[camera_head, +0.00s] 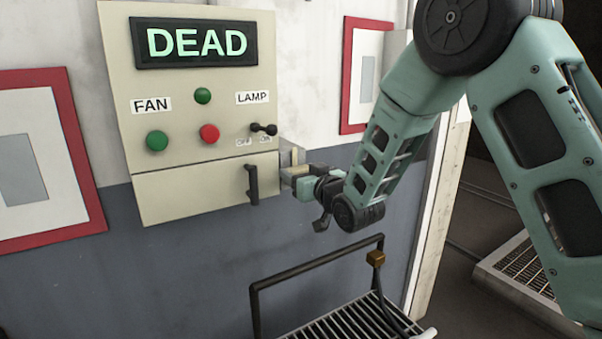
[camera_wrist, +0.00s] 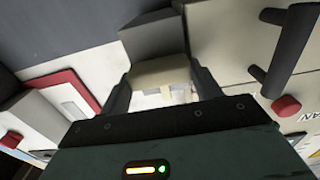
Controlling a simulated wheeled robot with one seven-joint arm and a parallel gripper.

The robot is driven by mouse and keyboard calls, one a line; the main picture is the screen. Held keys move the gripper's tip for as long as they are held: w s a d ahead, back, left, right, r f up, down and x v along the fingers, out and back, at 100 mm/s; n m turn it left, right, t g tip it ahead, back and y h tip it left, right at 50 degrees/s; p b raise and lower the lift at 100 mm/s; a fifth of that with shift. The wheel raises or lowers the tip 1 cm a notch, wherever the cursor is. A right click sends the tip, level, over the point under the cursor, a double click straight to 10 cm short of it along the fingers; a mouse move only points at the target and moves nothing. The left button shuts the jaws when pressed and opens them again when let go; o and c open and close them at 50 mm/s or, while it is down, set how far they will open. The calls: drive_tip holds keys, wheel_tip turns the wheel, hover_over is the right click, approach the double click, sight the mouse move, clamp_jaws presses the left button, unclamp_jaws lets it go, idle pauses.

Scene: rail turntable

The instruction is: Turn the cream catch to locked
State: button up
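The cream catch (camera_wrist: 160,72) is a small pale block at the right side of the control panel. In the head view it is mostly hidden by my gripper (camera_head: 291,171), which reaches it from the right. In the wrist view the dark fingers of my gripper (camera_wrist: 161,85) stand on either side of the catch, with no clear gap showing. They look shut on it. I cannot tell from these frames which setting the catch is at.
The cream panel (camera_head: 190,65) bears a display (camera_head: 196,42) reading DEAD, green and red buttons, and a black LAMP switch (camera_head: 264,129). Its lower door has a black handle (camera_head: 252,184) close left of my gripper. A railed rack (camera_head: 355,322) stands below.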

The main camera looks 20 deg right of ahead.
drive_tip(key=shift+f+n+b, duration=0.15)
drive_tip(key=shift+n+b, duration=0.25)
drive_tip(key=shift+b, duration=0.35)
drive_tip(key=shift+f+b, duration=0.1)
drive_tip(key=shift+b, duration=0.45)
drive_tip(key=n+b, duration=0.3)
drive_tip(key=b, duration=0.2)
drive_tip(key=n+b, duration=0.4)
drive_tip(key=b, duration=0.1)
drive_tip(key=shift+a+f, duration=0.15)
drive_tip(key=shift+a, duration=0.05)
drive_tip(key=n+b, duration=0.9)
drive_tip(key=b, duration=0.2)
drive_tip(key=shift+s+n+b, duration=0.1)
drive_tip(key=shift+n+b, duration=0.3)
drive_tip(key=shift+n, duration=0.3)
